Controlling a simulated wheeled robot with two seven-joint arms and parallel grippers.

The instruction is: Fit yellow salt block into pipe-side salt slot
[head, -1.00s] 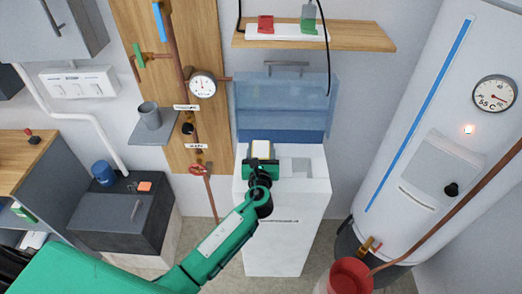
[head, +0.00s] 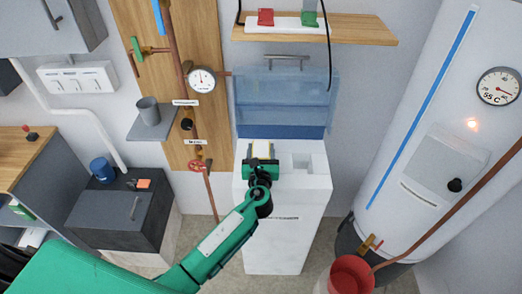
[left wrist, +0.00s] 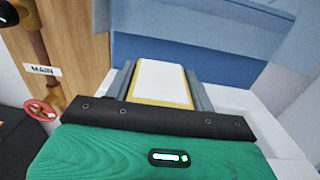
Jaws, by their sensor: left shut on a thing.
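My left gripper (head: 261,157) is shut on the yellow salt block (head: 262,149), over the left, pipe-side part of the white cabinet's top (head: 318,183). In the left wrist view the block (left wrist: 160,82) has a pale top with yellow edges and sits between two grey fingers. The pipe-side slot is hidden under the gripper and block, so I cannot tell how deep the block sits. The other slot (head: 302,162), to the right, is uncovered and looks empty. My right gripper is not in view.
A translucent blue lid (head: 286,100) stands raised behind the cabinet. The copper pipe (head: 176,50) with a red valve wheel (head: 197,166) is to the left. The white tank (head: 425,110) and red bucket (head: 350,275) are to the right.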

